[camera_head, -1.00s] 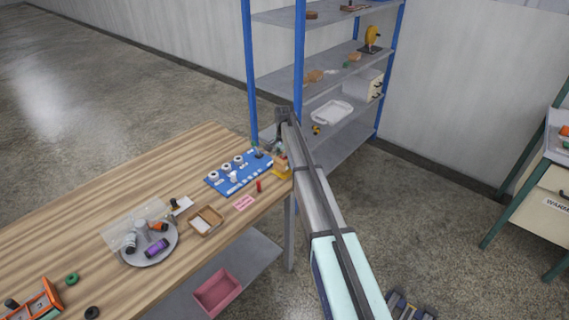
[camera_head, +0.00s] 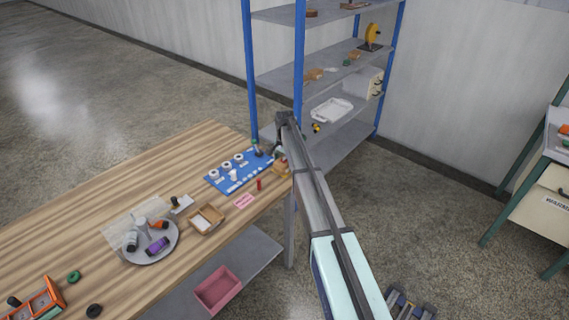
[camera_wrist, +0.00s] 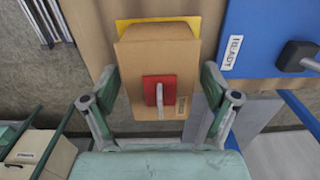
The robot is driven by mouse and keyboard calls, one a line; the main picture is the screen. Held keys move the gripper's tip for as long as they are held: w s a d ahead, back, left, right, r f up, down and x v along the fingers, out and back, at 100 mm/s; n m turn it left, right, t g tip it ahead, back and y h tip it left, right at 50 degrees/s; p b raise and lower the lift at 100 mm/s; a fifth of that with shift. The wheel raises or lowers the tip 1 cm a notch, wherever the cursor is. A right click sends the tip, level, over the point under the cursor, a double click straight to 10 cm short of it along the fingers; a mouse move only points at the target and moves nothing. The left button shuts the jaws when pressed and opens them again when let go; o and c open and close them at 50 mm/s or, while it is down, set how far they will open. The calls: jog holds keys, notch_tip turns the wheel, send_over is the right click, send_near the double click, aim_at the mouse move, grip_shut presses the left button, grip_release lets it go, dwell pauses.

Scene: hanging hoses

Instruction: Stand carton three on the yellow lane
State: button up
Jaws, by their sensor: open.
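A brown carton (camera_wrist: 155,75) fills the middle of the wrist view, with a red patch (camera_wrist: 160,90), a pale upright piece on that patch and a small label too small to read. A yellow area (camera_wrist: 158,22) shows just beyond its far edge; I cannot tell whether the carton stands on it. In the head view the carton (camera_head: 281,167) is small, at the table's right end, partly hidden by my arm. My gripper (camera_wrist: 160,78) is open, one finger on each side of the carton, with no clear grip on it.
A blue board (camera_head: 238,171) marked READY in the wrist view lies beside the carton. A red cylinder (camera_head: 259,184), a pink card (camera_head: 244,201), a brown tray (camera_head: 206,220) and a round plate (camera_head: 150,247) with several items are on the table. A blue-post shelf (camera_head: 300,60) stands behind.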

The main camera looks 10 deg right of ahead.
notch_tip(320, 180, up, 12)
jog(key=b, duration=0.4)
jog(key=shift+r, duration=0.2)
